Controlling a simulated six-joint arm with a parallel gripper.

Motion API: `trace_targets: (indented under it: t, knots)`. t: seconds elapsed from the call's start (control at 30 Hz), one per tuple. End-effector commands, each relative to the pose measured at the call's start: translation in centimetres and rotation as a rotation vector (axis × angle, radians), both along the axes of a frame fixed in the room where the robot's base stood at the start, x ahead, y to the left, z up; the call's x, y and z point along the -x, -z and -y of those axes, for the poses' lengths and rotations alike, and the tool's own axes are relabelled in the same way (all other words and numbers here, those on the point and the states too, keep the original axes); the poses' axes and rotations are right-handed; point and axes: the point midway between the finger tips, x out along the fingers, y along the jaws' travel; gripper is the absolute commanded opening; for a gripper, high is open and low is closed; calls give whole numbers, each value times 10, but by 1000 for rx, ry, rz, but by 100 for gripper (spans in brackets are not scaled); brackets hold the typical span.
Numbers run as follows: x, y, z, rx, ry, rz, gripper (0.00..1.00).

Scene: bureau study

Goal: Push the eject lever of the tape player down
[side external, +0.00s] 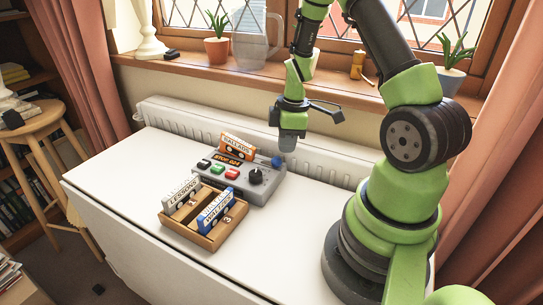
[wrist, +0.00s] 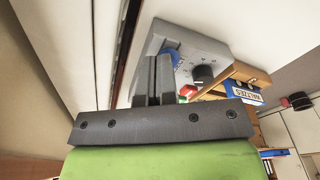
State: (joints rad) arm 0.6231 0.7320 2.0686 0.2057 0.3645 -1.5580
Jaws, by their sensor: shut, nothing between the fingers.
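The grey tape player (side external: 262,191) stands on the white table, with a small display, red and green buttons and a black dial (side external: 256,177). An orange cassette (side external: 237,147) stands upright at its back. A blue knob (side external: 276,161), seemingly the eject lever's end, is at its right back corner. My gripper (side external: 287,148) points down just above and right of this knob; I cannot tell if they touch. In the wrist view my fingers (wrist: 153,64) are together and empty, overlapping the player's edge (wrist: 215,48), with the blue part (wrist: 174,54) beside the fingertips, partly hidden.
A wooden cassette rack (side external: 214,239) with a white cassette (side external: 182,192) and a blue cassette (side external: 215,211) stands in front of the player. A white radiator (side external: 165,112) runs behind the table (side external: 120,190). Potted plants and a glass jug (side external: 250,50) stand on the windowsill.

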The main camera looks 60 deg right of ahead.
Motion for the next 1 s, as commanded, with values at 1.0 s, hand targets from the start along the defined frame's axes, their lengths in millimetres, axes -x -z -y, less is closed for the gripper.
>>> trace_targets:
  t: [1.0]
  knots:
    - [9, -98, 6, 1, 0, 1, 0]
